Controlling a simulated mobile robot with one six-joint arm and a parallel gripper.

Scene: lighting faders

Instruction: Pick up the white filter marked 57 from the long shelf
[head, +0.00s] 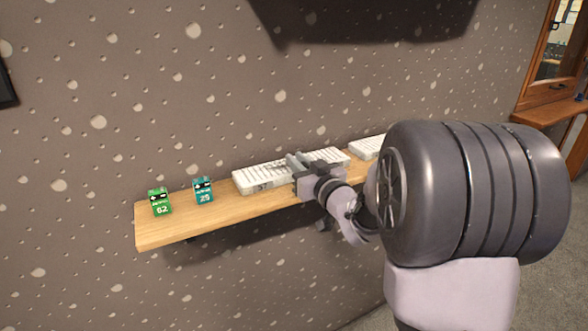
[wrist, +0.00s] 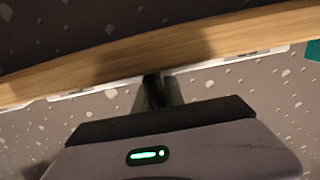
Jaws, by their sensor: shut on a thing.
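The white filter marked 57 (head: 255,183) is a long, flat, slatted block lying along the wooden long shelf (head: 225,220), in the middle of the head view. My gripper (head: 300,163) is shut on the filter near its middle and hides part of it. In the wrist view my gripper's fingers (wrist: 158,90) reach to the filter's pale edge (wrist: 225,61), which shows on both sides of them. The filter looks level and at the shelf; I cannot tell whether it is clear of the surface.
A green block marked 62 (head: 160,202) and a teal block marked 25 (head: 203,190) stand on the shelf to the left. Another white slatted block (head: 367,147) lies to the right, partly behind my arm. A dark panel (head: 360,20) hangs on the wall above.

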